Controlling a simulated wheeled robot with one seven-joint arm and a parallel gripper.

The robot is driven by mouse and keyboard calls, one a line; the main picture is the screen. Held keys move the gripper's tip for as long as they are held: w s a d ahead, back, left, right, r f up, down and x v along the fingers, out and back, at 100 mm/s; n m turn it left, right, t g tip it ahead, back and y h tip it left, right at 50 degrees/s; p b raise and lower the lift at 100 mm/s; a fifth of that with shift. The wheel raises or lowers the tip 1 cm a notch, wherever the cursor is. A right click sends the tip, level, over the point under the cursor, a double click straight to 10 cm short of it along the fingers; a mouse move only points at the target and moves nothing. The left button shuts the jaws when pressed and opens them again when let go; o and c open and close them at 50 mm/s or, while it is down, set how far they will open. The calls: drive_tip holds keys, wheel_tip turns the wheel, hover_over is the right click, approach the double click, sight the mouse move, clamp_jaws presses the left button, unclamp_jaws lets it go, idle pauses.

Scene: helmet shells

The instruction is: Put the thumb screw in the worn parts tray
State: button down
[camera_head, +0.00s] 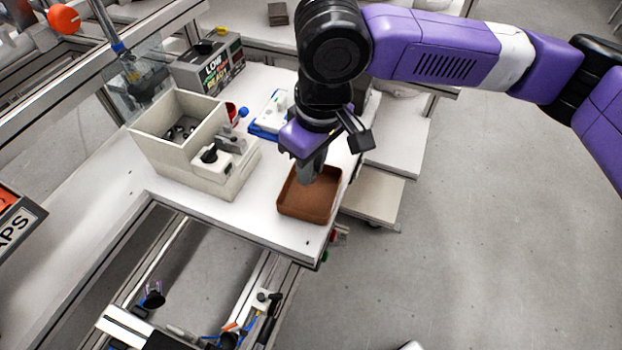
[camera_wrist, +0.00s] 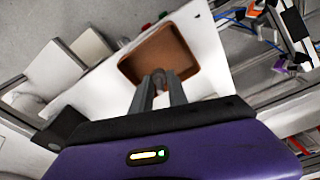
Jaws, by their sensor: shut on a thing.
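The brown, open, square tray (camera_head: 290,208) sits at the front right corner of the white table. It looks empty where its floor shows, and it also appears in the wrist view (camera_wrist: 127,68). My gripper (camera_head: 309,178) points down over the tray's back part. In the wrist view my gripper (camera_wrist: 159,80) has its two grey fingers close together, shut on a small dark thing between their tips, the thumb screw (camera_wrist: 159,77). The fingers hide most of it. In the head view it cannot be made out, and its height above the tray floor is unclear.
A beige divided bin (camera_head: 165,150) with dark parts stands left of the tray. A blue and white fixture (camera_head: 268,118) and a grey labelled box (camera_head: 208,62) lie farther back. The table edge runs close by the tray's right and front sides.

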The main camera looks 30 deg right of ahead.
sight(311, 194)
drive_tip(key=shift+f, duration=2.25)
drive_tip(key=shift+f, duration=0.2)
drive_tip(key=c, duration=1.3)
unclamp_jaws()
drive_tip(key=shift+r, duration=0.1)
wheel_tip(311, 194, up, 12)
drive_tip(key=s, duration=0.1)
drive_tip(key=shift+s+d, duration=0.15)
drive_tip(key=shift+s, duration=0.05)
